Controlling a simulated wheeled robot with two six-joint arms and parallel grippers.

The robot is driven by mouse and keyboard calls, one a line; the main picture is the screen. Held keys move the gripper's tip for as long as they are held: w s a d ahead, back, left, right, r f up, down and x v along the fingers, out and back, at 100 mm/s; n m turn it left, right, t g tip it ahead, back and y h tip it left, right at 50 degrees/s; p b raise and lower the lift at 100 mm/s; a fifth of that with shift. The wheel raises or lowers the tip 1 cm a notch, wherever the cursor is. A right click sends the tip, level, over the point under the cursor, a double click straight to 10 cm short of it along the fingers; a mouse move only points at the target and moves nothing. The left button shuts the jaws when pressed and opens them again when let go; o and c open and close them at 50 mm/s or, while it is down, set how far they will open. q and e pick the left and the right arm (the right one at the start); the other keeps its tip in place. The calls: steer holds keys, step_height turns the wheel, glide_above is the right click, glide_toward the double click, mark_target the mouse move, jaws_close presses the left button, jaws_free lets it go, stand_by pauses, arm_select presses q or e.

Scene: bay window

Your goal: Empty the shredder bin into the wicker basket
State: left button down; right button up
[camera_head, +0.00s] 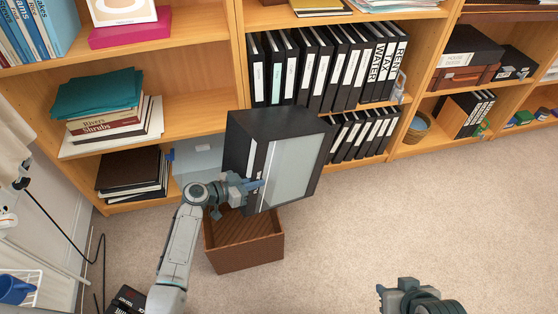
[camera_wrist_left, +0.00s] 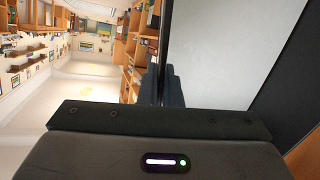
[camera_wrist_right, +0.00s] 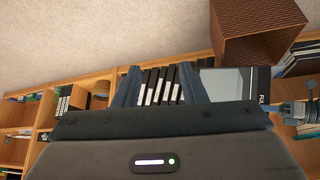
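The black shredder bin (camera_head: 275,122), with a pale window panel (camera_head: 291,172), is held up in front of the bookcase, tilted. My left gripper (camera_head: 256,185) is shut on its near left edge; in the left wrist view the fingers (camera_wrist_left: 170,86) are close together beside the pale panel (camera_wrist_left: 214,50). The brown wicker basket (camera_head: 245,254) stands on the carpet below the bin, which hides part of its opening. It also shows in the right wrist view (camera_wrist_right: 258,35). My right gripper (camera_wrist_right: 160,88) is open and empty, away to the right. The bin's contents are not visible.
A wooden bookcase (camera_head: 195,98) with binders and books runs along the back. A translucent box (camera_head: 197,158) sits behind my left arm. A black device (camera_head: 124,300) and a cable (camera_head: 62,232) are at lower left. The carpet (camera_head: 400,220) at right is clear.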

steer(key=shift+w, duration=0.1)
